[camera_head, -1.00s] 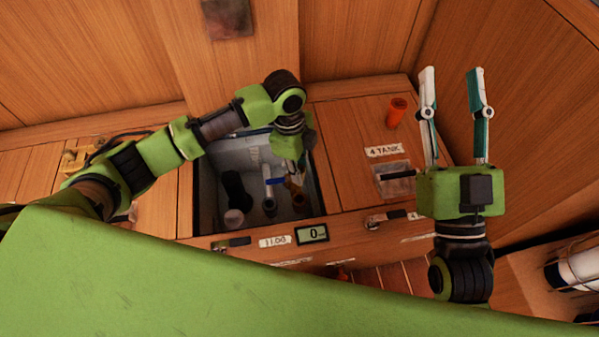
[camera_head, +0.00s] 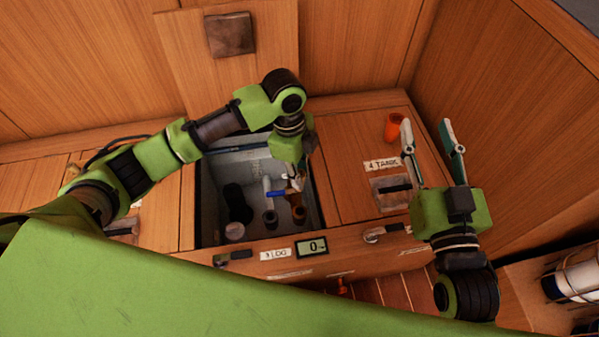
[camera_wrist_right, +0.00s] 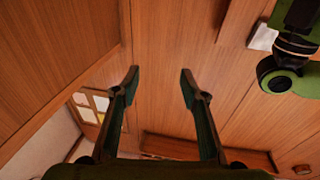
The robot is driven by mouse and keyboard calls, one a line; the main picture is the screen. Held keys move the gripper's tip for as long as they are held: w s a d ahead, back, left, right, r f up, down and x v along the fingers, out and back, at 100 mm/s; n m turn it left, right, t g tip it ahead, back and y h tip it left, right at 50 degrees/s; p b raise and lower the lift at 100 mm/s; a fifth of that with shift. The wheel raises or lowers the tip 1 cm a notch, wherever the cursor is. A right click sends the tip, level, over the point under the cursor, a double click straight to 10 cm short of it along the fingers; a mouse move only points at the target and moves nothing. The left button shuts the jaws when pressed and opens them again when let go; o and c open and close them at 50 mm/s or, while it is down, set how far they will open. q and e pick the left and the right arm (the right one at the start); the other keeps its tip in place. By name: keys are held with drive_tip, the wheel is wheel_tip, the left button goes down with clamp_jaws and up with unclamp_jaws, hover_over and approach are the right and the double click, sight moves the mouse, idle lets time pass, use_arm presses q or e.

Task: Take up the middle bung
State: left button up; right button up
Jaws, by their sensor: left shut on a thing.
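My left gripper (camera_head: 294,184) reaches into the open locker (camera_head: 207,215) from above, over its right side. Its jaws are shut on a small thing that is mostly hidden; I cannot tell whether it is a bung. Just below stands a brown fitting (camera_head: 298,213). I cannot tell which is the middle bung. My right gripper (camera_head: 426,128) is open and empty over the right side; its spread fingers show in the right wrist view (camera_wrist_right: 160,78).
An orange cup-like object (camera_head: 394,126) stands on the worktop behind the "4 TANK" label (camera_head: 382,164). A small display (camera_head: 312,247) sits on the locker's front edge. A dark hose (camera_head: 238,203) is inside at left. A wooden panel (camera_head: 262,70) stands upright behind the locker.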

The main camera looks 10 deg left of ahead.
wheel_tip(320, 180, down, 7)
drive_tip(key=s+d+g+h+p, duration=0.1)
drive_tip(key=g, duration=0.2)
drive_tip(key=shift+g, duration=0.3)
idle(0.5)
drive_tip(key=shift+d, duration=0.15)
